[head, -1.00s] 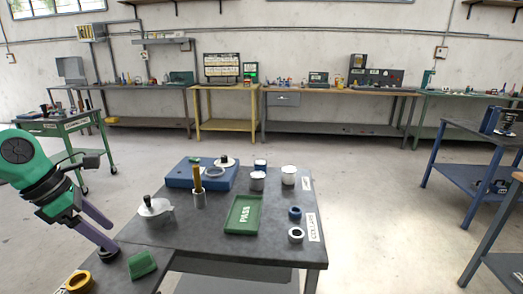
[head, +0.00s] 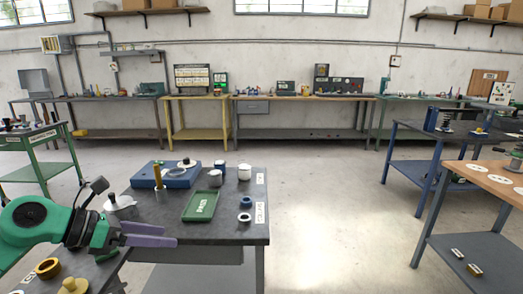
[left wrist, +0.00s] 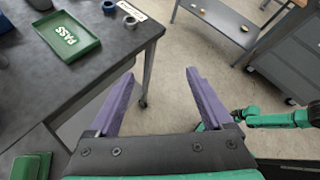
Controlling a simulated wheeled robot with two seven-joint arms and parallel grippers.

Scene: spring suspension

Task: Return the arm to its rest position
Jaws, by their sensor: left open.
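My left gripper (head: 160,236) comes in from the left in the head view, over the front edge of the dark workbench (head: 228,228). Its two purple fingers also show in the left wrist view (left wrist: 158,95), spread wide with nothing between them but floor below. A green PASS tray (head: 201,205) lies on the bench beyond the gripper and appears empty; it also shows in the left wrist view (left wrist: 60,45). My right gripper is not in the head view. A green arm part at the right of the left wrist view looks like mine.
On the bench stand a blue fixture (head: 175,178), a lidded metal pot (head: 120,205), metal cups (head: 244,172) and collars (head: 245,217). A yellow ring (head: 48,268) lies at the lower left. A blue table (head: 440,135) and a wood-topped table (head: 480,178) stand right. Floor between is clear.

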